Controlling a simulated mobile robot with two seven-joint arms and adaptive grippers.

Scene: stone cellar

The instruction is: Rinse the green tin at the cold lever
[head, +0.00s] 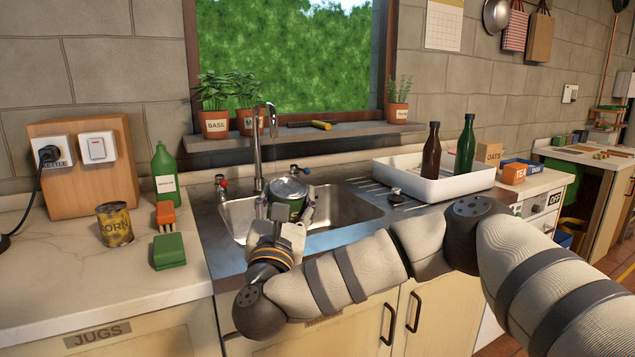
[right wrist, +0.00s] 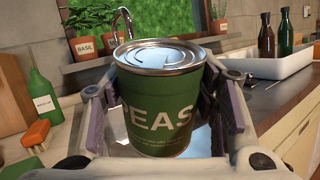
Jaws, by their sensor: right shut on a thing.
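The green tin (head: 287,210) is held upright over the sink by my right gripper (head: 290,222). In the right wrist view the tin (right wrist: 158,110) reads PEAS, has a closed silver lid, and sits between the two finger pads. The tap (head: 258,155) stands at the back of the sink, its spout above and close to the tin. One lever (head: 221,184) with a red part is left of the tap, another (head: 298,170) is right of it. I cannot make out running water or which lever is cold. My left gripper is out of view.
The steel sink (head: 345,212) lies under the tin. Left on the counter are a corn tin (head: 115,225), a green bottle (head: 165,177), and a green-and-orange pair of items. A white tray (head: 435,182) with two bottles stands right. Potted herbs (head: 215,123) line the sill.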

